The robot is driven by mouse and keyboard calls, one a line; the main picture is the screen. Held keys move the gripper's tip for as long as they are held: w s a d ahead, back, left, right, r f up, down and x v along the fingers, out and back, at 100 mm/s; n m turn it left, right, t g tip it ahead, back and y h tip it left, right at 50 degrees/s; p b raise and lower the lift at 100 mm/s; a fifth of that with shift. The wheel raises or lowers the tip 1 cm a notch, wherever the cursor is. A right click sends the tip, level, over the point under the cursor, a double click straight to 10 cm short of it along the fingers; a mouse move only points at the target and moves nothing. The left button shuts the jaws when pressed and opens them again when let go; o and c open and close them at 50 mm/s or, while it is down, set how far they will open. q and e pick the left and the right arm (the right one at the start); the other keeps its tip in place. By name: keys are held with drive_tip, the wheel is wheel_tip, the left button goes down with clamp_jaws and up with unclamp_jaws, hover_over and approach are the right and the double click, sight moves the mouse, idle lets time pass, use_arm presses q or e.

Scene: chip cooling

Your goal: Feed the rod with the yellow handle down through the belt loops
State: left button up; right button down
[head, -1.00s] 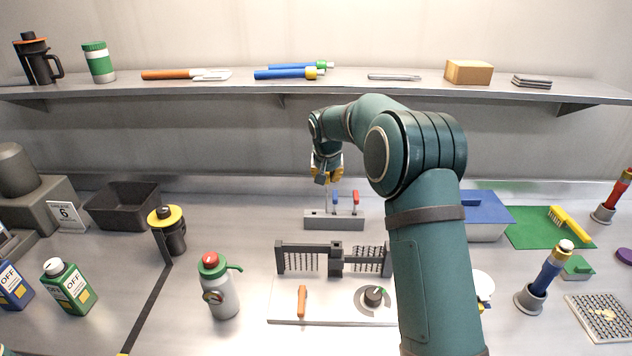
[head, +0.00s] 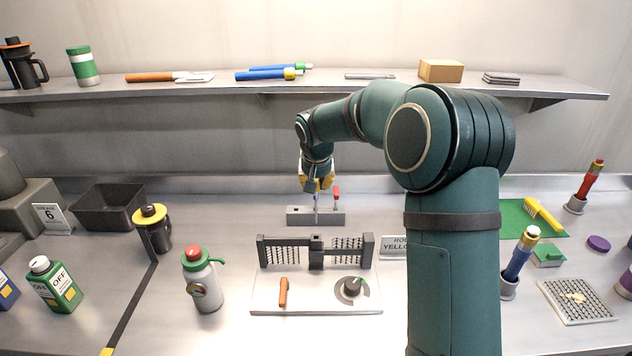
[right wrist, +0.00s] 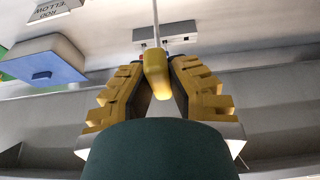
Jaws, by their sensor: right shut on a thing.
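My right gripper (head: 317,188) is over the grey rod stand (head: 330,216) at the back of the counter. In the right wrist view its yellow-padded fingers (right wrist: 156,85) are shut on the yellow handle (right wrist: 155,73) of a rod. The thin rod shaft (right wrist: 156,28) runs from the handle toward the stand. I cannot tell whether its tip is still in the stand. A red-handled rod (head: 336,191) stands upright at the gripper's right. The dark belt fixture (head: 316,254), with hanging loops, stands in front of the stand on a white board (head: 317,303). My left gripper is out of view.
The board carries an orange lever (head: 283,291) and a dark knob (head: 353,287). A bottle with a red cap (head: 204,283) stands left of it. A rod label (head: 394,246) is at the right. A shelf (head: 330,90) runs behind; my right arm hides part of the counter.

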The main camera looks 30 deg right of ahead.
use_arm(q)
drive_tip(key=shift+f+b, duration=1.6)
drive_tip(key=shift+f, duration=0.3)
use_arm(e)
drive_tip(key=shift+f, duration=2.25)
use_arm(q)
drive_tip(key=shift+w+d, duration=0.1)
use_arm(e)
drive_tip(key=shift+a, duration=0.1)
